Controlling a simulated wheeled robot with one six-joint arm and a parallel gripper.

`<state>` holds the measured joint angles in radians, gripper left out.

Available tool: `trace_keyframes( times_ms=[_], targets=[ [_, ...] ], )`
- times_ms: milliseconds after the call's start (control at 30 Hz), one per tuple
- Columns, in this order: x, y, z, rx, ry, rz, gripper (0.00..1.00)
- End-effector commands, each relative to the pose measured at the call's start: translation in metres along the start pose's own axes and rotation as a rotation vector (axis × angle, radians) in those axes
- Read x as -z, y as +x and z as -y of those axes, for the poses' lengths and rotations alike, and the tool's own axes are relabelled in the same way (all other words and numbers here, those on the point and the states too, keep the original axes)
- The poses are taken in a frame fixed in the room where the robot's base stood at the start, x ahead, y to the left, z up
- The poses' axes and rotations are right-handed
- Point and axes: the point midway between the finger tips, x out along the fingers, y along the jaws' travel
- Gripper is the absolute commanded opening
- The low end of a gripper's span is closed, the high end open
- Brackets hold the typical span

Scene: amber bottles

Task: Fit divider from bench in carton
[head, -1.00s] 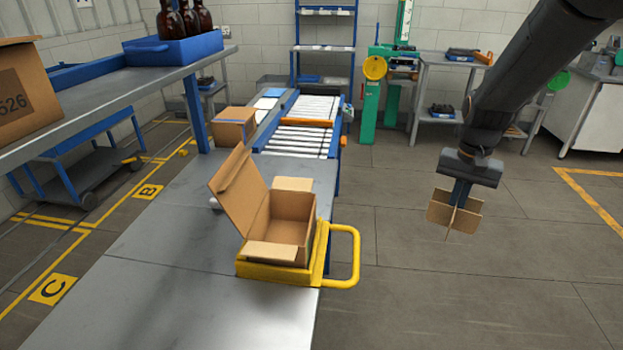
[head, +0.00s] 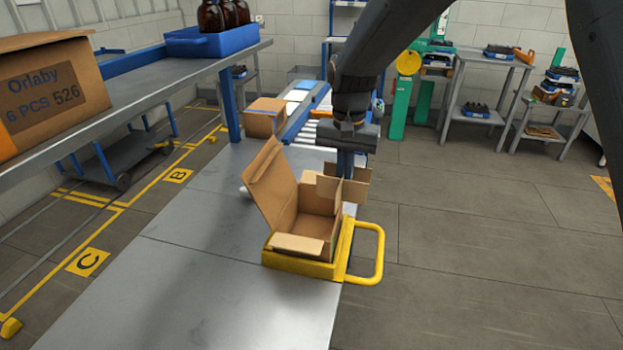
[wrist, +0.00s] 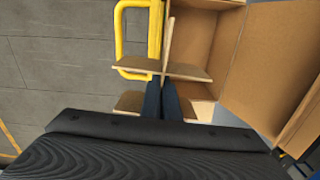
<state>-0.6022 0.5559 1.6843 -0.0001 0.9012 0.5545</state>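The carton (head: 318,226) stands open on the bench (head: 215,265) in a yellow holder (head: 345,250), its large flap raised on the left. In the wrist view the open carton (wrist: 192,45) is at the upper right. The divider (head: 357,189) is a cross of tan cardboard panels, held upright by my gripper (head: 346,168) near the carton's far right corner. In the wrist view the divider (wrist: 188,71) overlaps the carton's left edge and the yellow holder. My gripper's dark fingers (wrist: 163,98) are shut on it. The carton hides part of the divider's lower end in the head view.
A closed small box (head: 263,122) and a roller conveyor (head: 303,117) lie beyond the carton. A raised shelf at left bears a blue tray (head: 210,43) of amber bottles and a labelled box (head: 50,85). The near bench top is clear, with open floor at right.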

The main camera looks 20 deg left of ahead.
Motion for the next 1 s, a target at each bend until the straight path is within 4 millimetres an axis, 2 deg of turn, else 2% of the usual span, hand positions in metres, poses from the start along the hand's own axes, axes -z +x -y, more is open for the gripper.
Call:
trace_keyframes(
  times_ms=[33,100,300,567,1000],
  targets=[
    [-0.009,-0.003,0.018,0.000,-0.021,-0.001,0.00],
    [-0.018,-0.006,0.035,0.000,-0.038,0.000,0.00],
    [-0.034,-0.011,0.064,0.000,-0.066,0.000,0.00],
    [-0.037,-0.007,0.068,0.000,-0.071,0.000,0.00],
    [-0.036,0.028,0.068,0.000,-0.072,0.000,0.00]
  ],
)
